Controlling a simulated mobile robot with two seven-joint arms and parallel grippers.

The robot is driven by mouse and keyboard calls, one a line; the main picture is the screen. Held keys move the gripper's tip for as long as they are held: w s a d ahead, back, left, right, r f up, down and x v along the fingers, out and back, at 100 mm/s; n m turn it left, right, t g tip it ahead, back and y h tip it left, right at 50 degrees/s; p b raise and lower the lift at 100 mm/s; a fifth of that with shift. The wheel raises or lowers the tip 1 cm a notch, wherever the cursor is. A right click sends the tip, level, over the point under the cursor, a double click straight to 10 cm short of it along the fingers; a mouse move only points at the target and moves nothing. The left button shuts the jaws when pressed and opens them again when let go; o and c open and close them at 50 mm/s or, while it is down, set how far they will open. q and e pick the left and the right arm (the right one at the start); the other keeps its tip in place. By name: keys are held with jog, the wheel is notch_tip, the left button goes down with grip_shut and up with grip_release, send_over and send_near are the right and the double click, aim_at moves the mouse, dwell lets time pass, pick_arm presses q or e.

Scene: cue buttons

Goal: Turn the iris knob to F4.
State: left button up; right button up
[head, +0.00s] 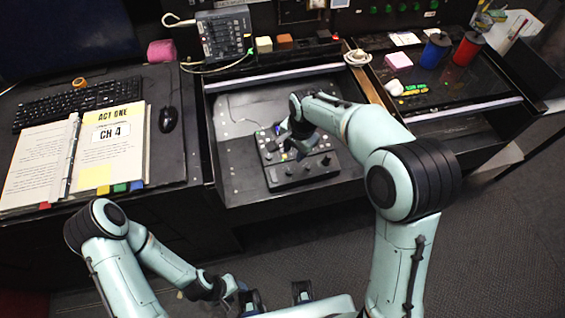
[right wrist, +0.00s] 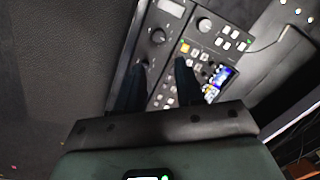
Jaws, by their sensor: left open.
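A black control panel (head: 297,179) with several knobs and buttons sits in the open drawer-like recess of the desk. A row of dark knobs (head: 307,166) runs along its near side; their labels are too small to read, so I cannot tell which is the iris knob. My right gripper (head: 290,148) is over the panel's left part. In the right wrist view its two fingers (right wrist: 158,78) are apart, with the panel (right wrist: 176,62) beyond them. A knob (right wrist: 158,36) shows just past the fingertips. My left gripper (head: 243,297) is open and empty, low in front of the desk.
An open binder (head: 108,146), a keyboard (head: 75,103) and a mouse (head: 168,119) lie on the left. A small mixer (head: 222,35) stands behind. Blue (head: 435,51) and red (head: 467,49) cylinders stand right. The recess left of the panel is mostly clear.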

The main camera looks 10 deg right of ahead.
aim_at(289, 170)
jog(key=f, duration=0.8)
jog(key=w+a+f+b, duration=0.1)
jog(key=f, duration=0.3)
jog(key=shift+f, duration=0.1)
grip_shut()
